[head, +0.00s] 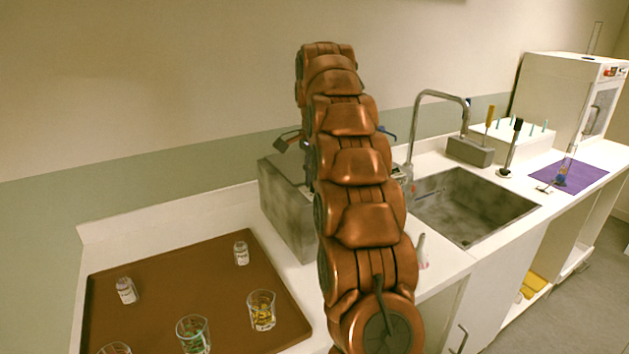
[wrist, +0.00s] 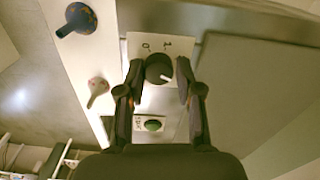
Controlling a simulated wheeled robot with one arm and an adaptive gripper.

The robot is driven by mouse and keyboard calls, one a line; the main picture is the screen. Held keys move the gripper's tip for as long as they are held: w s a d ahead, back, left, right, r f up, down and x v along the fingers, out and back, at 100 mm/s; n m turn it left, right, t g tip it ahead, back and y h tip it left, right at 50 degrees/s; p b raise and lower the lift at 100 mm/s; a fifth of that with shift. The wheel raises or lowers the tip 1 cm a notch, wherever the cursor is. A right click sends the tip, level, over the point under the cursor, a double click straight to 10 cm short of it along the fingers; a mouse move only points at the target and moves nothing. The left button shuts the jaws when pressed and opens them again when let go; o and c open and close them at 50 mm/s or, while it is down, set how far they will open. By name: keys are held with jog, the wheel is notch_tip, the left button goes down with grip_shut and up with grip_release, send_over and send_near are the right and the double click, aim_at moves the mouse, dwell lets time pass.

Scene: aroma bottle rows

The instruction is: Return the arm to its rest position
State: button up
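My copper-coloured arm (head: 355,170) rises through the middle of the head view, stretched out over the counter. Its far end and most of my gripper are hidden behind its own links. In the wrist view my gripper (wrist: 159,69) is open, with its two dark fingers apart. A round dark knob (wrist: 158,68) on a white plate marked 0 and 1 shows between the fingertips. I cannot tell whether the fingers touch it. A green button (wrist: 153,125) on a second plate shows between the fingers, nearer the palm.
A grey box (head: 285,210) stands close beside my arm. A brown tray (head: 110,290) with vials and glasses lies left. A pink flask (head: 422,252) stands right of my arm, before the sink (head: 470,205) and tall faucet (head: 414,125). A blue flask (wrist: 78,18) shows in the wrist view.

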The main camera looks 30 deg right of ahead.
jog(key=o, duration=0.3)
dwell(0.4)
jog(key=shift+s+a+r, duration=0.1)
jog(key=shift+s+a, duration=0.15)
jog(key=shift+a, duration=0.25)
jog(key=s+a+n, duration=0.9)
jog(key=s+a, duration=0.5)
jog(key=a, duration=0.1)
jog(key=s+a+f+n, duration=0.2)
jog(key=s+a+f, duration=0.1)
jog(key=s, duration=0.5)
jog(key=s+a+f+n+g+p, duration=0.1)
jog(key=s+a+f+n, duration=0.1)
jog(key=s, duration=0.6)
jog(key=s+a+f+n+p, duration=0.1)
jog(key=s+a+f+n, duration=0.2)
jog(key=s+f, duration=0.3)
jog(key=shift+s+a+f+n+g, duration=0.1)
jog(key=shift+s+a+n+g, duration=0.1)
jog(key=shift+s+n, duration=0.25)
jog(key=shift+s+a+f+n+g, duration=0.15)
jog(key=shift+s+n+g, duration=0.1)
jog(key=shift+s, duration=0.3)
